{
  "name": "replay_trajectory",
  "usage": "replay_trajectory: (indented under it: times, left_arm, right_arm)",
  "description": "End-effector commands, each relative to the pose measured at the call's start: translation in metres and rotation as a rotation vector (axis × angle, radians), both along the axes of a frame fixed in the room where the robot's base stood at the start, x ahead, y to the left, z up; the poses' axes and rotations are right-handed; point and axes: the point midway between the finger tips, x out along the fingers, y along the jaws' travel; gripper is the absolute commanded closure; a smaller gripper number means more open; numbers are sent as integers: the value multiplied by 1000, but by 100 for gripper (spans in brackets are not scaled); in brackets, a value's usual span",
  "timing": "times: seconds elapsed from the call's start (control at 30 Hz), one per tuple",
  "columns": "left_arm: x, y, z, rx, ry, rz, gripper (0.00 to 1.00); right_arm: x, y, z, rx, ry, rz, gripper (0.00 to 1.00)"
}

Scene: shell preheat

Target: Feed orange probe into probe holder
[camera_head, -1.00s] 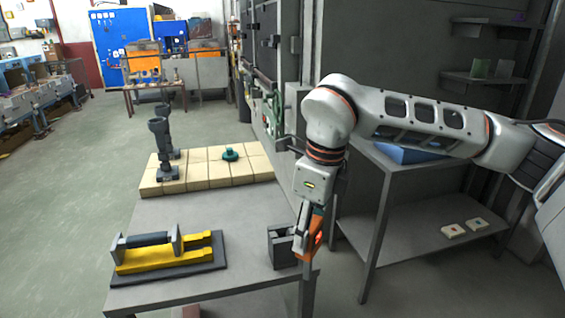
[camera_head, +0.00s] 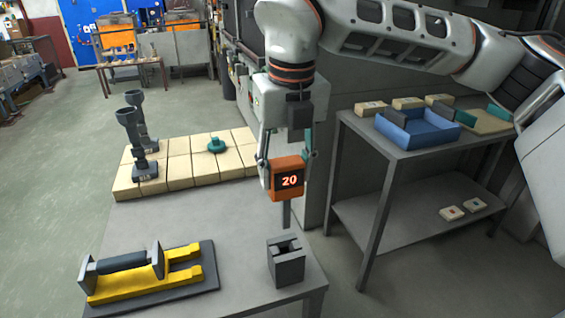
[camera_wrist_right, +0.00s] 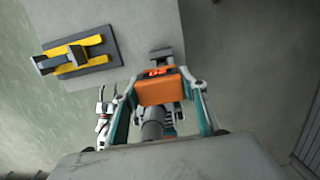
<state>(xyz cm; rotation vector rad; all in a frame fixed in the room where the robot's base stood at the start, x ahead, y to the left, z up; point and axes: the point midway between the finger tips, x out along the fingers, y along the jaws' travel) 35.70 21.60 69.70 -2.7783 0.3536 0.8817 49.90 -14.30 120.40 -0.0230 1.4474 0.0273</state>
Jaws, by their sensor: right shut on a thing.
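My right gripper (camera_head: 287,168) points down and is shut on the orange probe (camera_head: 287,190), whose dark display reads 20. The orange probe also shows in the right wrist view (camera_wrist_right: 158,92), between the two fingers. The probe holder (camera_head: 286,266), a dark grey block with an open slot in its top, stands upright near the table's right edge. In the head view the probe is above and beyond the holder, apart from it. In the right wrist view the holder (camera_wrist_right: 162,55) is partly hidden behind the probe.
A yellow fixture with a grey bar (camera_head: 150,290) lies on a dark plate at the front left. Beige blocks (camera_head: 180,165) carry grey stands (camera_head: 140,130) and a green round piece (camera_head: 216,144). A shelf table (camera_head: 400,150) with a blue tray (camera_head: 417,130) is at right.

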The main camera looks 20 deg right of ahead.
Motion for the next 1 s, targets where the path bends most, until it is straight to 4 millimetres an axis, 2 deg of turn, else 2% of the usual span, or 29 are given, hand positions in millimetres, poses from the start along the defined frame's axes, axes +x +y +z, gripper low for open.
replay_trajectory:
  times: [0.23,0.67,1.0]
  left_arm:
    - [-6,-4,-10,-4,11,-6,60]
    - [13,-18,5,-22,-51,-33,60]
    - [9,-15,-12,-18,-40,-31,60]
  right_arm:
    - [0,0,-10,1,-1,1,82]
    - [0,0,-33,1,-1,1,82]
    - [0,0,-52,1,0,2,82]
